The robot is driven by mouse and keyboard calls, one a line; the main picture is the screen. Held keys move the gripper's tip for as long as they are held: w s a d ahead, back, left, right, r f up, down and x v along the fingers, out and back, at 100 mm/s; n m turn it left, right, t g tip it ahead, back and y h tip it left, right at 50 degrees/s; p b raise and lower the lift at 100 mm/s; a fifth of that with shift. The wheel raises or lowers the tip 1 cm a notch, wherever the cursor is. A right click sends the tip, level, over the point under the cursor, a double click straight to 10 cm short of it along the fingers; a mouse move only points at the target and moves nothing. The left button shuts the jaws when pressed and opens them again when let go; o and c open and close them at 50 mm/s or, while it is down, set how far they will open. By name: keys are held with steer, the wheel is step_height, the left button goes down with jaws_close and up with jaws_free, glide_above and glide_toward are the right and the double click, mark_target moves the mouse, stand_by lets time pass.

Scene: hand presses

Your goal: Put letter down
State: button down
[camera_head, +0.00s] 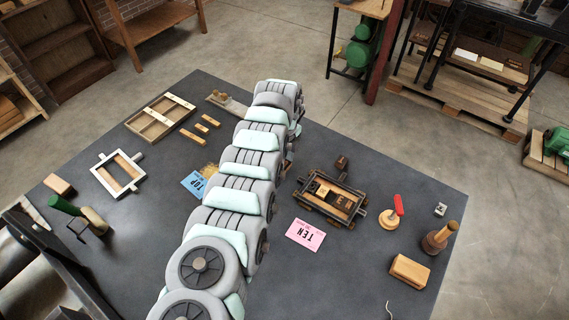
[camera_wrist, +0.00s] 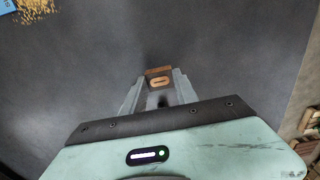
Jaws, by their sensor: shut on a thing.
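In the wrist view my gripper (camera_wrist: 159,92) is shut on a small wooden letter block (camera_wrist: 158,72), held between the fingertips with a pale oval mark facing the camera. Dark tabletop lies beyond it; I cannot tell whether the block touches it. In the head view my arm hides the gripper and the held letter. A dark wooden frame (camera_head: 357,212) right of my arm holds several letter blocks (camera_head: 323,190). Another dark block (camera_head: 341,162) stands just behind that frame.
The dark table (camera_head: 420,180) also carries a pink card (camera_head: 305,235), a blue card (camera_head: 194,184), a red-handled tool (camera_head: 390,218), a wooden block (camera_head: 409,271), a white-edged frame (camera_head: 96,176) and a shallow wooden tray (camera_head: 150,137). The tabletop around the held letter looks clear.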

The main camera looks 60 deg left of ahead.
steer(key=shift+f, duration=0.45)
steer(key=shift+f, duration=0.25)
steer(key=c, duration=0.9)
jaws_free()
steer(key=shift+c, duration=0.2)
steer(key=shift+r, duration=0.55)
step_height(320, 180, up, 11)
steer(key=p, duration=0.1)
steer(key=shift+r, duration=0.2)
